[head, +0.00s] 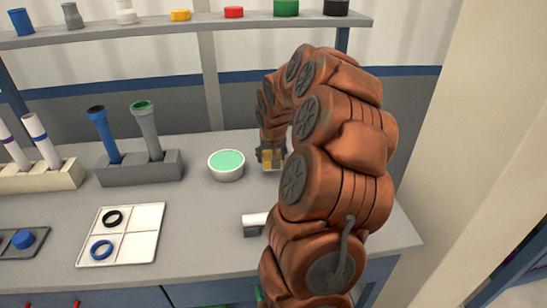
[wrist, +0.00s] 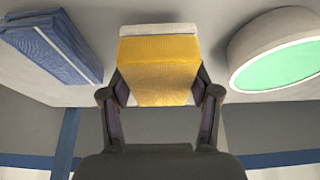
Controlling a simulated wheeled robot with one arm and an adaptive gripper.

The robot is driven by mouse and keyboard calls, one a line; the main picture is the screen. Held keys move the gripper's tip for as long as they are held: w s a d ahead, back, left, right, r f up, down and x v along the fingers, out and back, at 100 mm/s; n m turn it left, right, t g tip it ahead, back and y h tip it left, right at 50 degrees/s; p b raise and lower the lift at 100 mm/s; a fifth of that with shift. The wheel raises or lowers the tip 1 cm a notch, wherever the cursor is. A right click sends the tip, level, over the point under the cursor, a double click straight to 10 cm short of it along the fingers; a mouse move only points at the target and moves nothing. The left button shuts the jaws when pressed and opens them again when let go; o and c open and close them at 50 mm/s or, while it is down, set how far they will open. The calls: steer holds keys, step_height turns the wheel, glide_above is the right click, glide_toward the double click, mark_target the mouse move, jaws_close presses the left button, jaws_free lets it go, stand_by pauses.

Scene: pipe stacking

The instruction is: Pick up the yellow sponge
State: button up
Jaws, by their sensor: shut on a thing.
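The yellow sponge (wrist: 158,62) sits between the two fingers of my gripper (wrist: 160,92) in the wrist view, with a finger against each side. In the head view, my gripper (head: 271,156) is at the back of the bench, right of the green-topped white bowl. A little of the yellow sponge (head: 267,157) shows there, and my arm hides the rest.
The white bowl (head: 227,174) is close on the left in the head view. A blue folded item (wrist: 52,45) lies near in the wrist view. A grey rack (head: 140,175) holds two tubes. A white divided tray (head: 122,233) holds rings. A shelf (head: 190,28) runs above.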

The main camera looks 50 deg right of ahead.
steer(key=s+a, duration=0.1)
steer(key=a, duration=0.3)
steer(key=s+a+b, duration=0.1)
steer(key=s+a, duration=0.1)
steer(key=a, duration=0.3)
steer(key=s+a+r+b, duration=0.1)
steer(key=a, duration=0.3)
steer(key=shift+s+a+r, duration=0.1)
steer(key=shift+s+a, duration=0.25)
steer(key=shift+s, duration=0.05)
steer(key=o, duration=0.4)
steer(key=c, duration=0.4)
steer(key=shift+o, duration=0.2)
steer(key=w+d+r+p, duration=0.1)
steer(key=w+r, duration=0.1)
steer(key=w, duration=0.2)
steer(key=w+d+r+p, duration=0.1)
steer(key=w+r+p, duration=0.1)
steer(key=w, duration=0.3)
steer(key=w+d+r+p, duration=0.1)
steer(key=w+r+p, duration=0.1)
steer(key=w, duration=0.2)
steer(key=shift+w+d+r, duration=0.15)
steer(key=shift+d+r, duration=0.05)
steer(key=shift+r, duration=0.1)
steer(key=shift+w+d+p, duration=0.15)
steer(key=shift+w+p, duration=0.15)
steer(key=shift+w, duration=0.55)
